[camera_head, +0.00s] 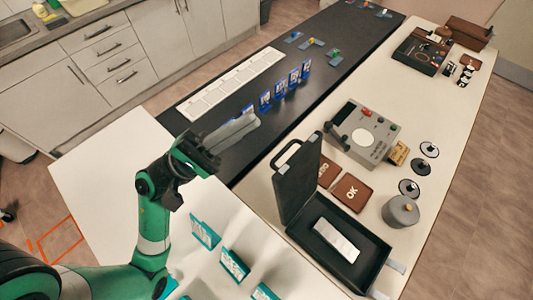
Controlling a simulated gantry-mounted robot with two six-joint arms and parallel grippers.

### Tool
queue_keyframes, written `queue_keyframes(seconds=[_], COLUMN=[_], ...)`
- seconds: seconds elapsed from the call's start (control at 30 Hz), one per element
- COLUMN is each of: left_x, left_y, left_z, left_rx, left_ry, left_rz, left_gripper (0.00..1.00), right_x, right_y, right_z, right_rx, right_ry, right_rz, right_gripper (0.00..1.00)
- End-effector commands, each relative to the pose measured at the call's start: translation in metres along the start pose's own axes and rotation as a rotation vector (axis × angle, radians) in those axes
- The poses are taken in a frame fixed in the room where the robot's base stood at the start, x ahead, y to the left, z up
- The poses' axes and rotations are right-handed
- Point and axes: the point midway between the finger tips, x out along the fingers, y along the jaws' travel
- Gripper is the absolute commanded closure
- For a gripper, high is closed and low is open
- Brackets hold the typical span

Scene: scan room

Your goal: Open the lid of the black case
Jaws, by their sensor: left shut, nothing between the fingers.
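The black case (372,250) stands on the light table at the lower right. Its lid (297,180) is raised roughly upright at the case's left side, with the handle (287,152) at the top. A pale silver block (336,240) lies inside the open case. My left gripper (255,121) is shut and empty, held up and to the left of the lid, apart from it. My right gripper does not show.
A grey box device (362,135) stands behind the case, near brown OK plates (349,192). A grey cylindrical weight (401,211) and several black-and-white discs (409,188) are on the right. Blue-green card holders (234,264) stand at the front. A long white tray (230,85) lies further back.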

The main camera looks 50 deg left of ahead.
Motion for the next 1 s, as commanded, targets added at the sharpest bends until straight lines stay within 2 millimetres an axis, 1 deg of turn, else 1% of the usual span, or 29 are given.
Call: queue_keyframes(seconds=[0.03,0.07,0.1,0.2,0.3,0.37,0.47,0.67,0.77,1.0], left_x=[-0.030,-0.046,-0.069,-0.119,-0.151,-0.160,-0.163,-0.155,-0.144,-0.101], left_y=[-0.023,-0.035,-0.052,-0.086,-0.097,-0.100,-0.101,-0.102,-0.105,-0.118], left_z=[-0.024,-0.034,-0.047,-0.067,-0.076,-0.079,-0.079,-0.083,-0.089,-0.115], left_rx=[0.053,0.086,0.123,0.174,0.177,0.175,0.174,0.171,0.171,0.172], left_ry=[0.113,0.173,0.248,0.403,0.505,0.535,0.547,0.541,0.536,0.533], left_rz=[-0.063,-0.106,-0.165,-0.287,-0.325,-0.332,-0.337,-0.337,-0.337,-0.336], left_gripper=[1.00,1.00,1.00,1.00,1.00,1.00,1.00,1.00,1.00,1.00], right_x=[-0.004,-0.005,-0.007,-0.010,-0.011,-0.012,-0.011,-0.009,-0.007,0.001], right_y=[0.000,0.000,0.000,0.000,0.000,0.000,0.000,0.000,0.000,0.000], right_z=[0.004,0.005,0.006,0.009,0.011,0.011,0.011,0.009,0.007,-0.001], right_rx=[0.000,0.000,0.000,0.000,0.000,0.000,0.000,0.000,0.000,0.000], right_ry=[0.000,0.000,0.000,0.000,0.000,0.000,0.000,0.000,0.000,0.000], right_rz=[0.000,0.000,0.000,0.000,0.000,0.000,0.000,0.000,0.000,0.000], right_gripper=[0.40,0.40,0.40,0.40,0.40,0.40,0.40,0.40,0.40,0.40])
